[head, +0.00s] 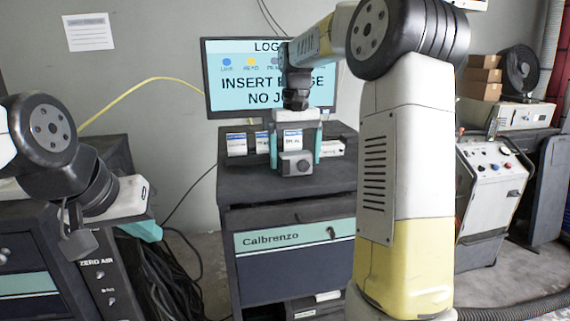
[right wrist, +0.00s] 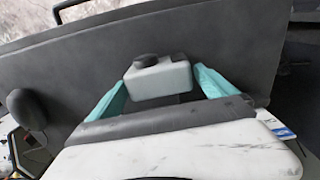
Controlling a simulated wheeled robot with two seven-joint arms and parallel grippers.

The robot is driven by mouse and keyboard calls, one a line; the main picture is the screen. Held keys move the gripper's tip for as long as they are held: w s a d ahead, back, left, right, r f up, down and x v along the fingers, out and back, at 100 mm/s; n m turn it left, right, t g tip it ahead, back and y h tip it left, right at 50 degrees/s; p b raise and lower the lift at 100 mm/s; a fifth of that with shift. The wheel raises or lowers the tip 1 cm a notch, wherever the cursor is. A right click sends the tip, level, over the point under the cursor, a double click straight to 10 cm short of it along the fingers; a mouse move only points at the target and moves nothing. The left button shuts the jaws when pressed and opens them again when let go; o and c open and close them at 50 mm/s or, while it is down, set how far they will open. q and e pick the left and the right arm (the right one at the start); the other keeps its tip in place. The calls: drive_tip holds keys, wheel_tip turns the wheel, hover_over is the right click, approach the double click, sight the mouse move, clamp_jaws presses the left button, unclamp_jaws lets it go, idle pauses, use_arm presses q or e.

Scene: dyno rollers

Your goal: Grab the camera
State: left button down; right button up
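The camera is a small light-grey box with a dark round lens (head: 295,164) at the front of the cabinet top in the head view. In the right wrist view the camera (right wrist: 160,80) sits between the two teal fingers. My right gripper (head: 297,150) reaches down over the cabinet with its fingers apart, one on each side of the camera; I cannot tell whether they touch it. My left gripper (head: 143,231) is at the left, away from the cabinet. Only part of its teal fingers shows, so its opening is unclear.
Several white-and-blue boxes (head: 237,144) stand in a row behind the camera on the dark cabinet (head: 228,183). A monitor (head: 221,89) rises behind them. A white machine (head: 490,190) and cardboard boxes (head: 483,76) stand at right. A dark unit (head: 104,280) is at lower left.

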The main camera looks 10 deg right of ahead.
drive_tip(key=c, duration=1.3)
drive_tip(key=shift+c, duration=0.2)
drive_tip(key=shift+r, duration=0.2)
